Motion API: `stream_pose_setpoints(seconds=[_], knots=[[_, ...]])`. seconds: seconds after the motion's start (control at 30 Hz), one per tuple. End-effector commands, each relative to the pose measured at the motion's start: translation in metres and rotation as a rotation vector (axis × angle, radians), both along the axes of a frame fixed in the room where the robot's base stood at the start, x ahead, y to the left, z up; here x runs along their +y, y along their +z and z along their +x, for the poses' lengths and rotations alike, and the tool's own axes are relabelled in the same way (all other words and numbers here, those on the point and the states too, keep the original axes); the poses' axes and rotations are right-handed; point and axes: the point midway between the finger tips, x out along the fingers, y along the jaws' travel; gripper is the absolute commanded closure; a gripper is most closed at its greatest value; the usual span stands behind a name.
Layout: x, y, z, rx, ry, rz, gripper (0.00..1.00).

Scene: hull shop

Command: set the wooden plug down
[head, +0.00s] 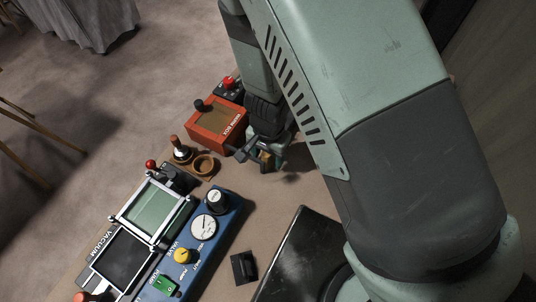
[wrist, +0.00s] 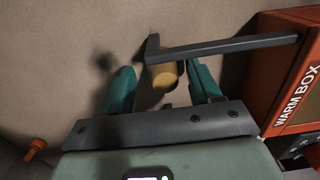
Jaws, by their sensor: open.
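The wooden plug (wrist: 163,76) is a small tan-yellow cylinder in the wrist view. It lies between the two teal fingers of my gripper (wrist: 162,84), with a gap on each side. My gripper is open and does not clasp it. In the head view my gripper (head: 268,158) is low over the brown bench beside the orange warm box. I cannot tell clearly whether the plug rests on the bench.
The warm box (wrist: 294,75) has a dark bar handle (wrist: 225,48) crossing just beyond my fingers.

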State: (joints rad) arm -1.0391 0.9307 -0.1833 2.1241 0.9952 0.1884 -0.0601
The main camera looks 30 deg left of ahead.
Motion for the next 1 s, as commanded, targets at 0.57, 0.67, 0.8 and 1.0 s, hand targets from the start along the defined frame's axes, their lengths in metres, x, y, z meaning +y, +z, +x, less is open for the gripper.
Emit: stream_pose_setpoints(seconds=[0.57,0.67,0.8,1.0], knots=[[0.001,0.105,0.001,0.000,0.001,0.003,0.37],[0.000,0.111,0.001,0.000,0.001,0.001,0.37],[0.000,0.112,0.001,0.001,-0.001,0.000,0.37],[-0.002,0.123,0.005,0.007,-0.005,0.022,0.37]])
